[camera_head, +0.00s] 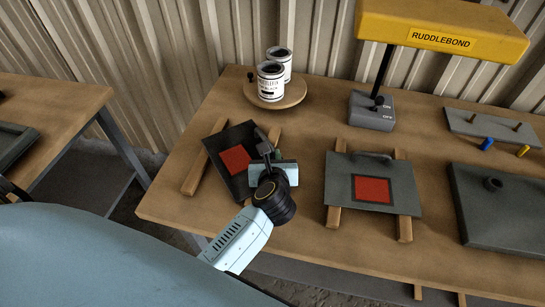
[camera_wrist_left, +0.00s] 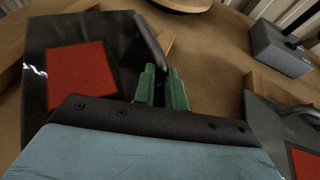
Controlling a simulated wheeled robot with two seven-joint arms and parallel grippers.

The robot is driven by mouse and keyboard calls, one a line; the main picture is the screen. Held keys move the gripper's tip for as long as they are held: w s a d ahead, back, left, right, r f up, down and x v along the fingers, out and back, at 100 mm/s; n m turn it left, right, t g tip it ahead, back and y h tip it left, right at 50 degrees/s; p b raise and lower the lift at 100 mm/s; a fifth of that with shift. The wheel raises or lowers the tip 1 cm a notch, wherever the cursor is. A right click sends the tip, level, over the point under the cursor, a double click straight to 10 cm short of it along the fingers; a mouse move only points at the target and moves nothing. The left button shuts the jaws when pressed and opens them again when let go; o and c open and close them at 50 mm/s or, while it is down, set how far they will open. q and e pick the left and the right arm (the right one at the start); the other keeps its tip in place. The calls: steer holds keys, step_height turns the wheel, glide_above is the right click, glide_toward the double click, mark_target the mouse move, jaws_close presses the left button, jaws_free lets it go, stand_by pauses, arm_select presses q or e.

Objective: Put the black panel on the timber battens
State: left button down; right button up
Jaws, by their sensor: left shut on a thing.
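The black panel (camera_head: 242,136) with a red square (camera_head: 236,159) is at the left of the bench in the head view; it also shows in the left wrist view (camera_wrist_left: 105,30). My left gripper (camera_head: 265,151) is shut on the dark handle at the panel's right edge. Its green fingers (camera_wrist_left: 162,88) show beside the handle (camera_wrist_left: 150,38) in the wrist view. One timber batten (camera_head: 193,178) shows at the panel's left, and part of another (camera_head: 275,137) at its right. The panel lies askew over them. I cannot tell whether it touches them. My right gripper is out of view.
A grey panel (camera_head: 340,180) with a red square lies on two battens to the right. Tins (camera_head: 270,82) stand on a round wooden board (camera_head: 290,98) behind. A yellow lamp (camera_head: 440,28) rises from a grey switch base (camera_head: 372,112). A dark slab (camera_head: 500,215) lies far right.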

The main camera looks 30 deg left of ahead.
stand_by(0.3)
arm_select(q)
steer(key=shift+f, duration=0.15)
steer(key=c, duration=1.4)
jaws_free()
steer(key=shift+c, duration=0.2)
steer(key=shift+s+d+r, duration=0.1)
steer(key=shift+s+r, duration=0.05)
steer(key=shift+r, duration=0.15)
steer(key=v, duration=1.1)
steer(key=shift+s+d, duration=0.2)
steer(key=shift+s, duration=0.1)
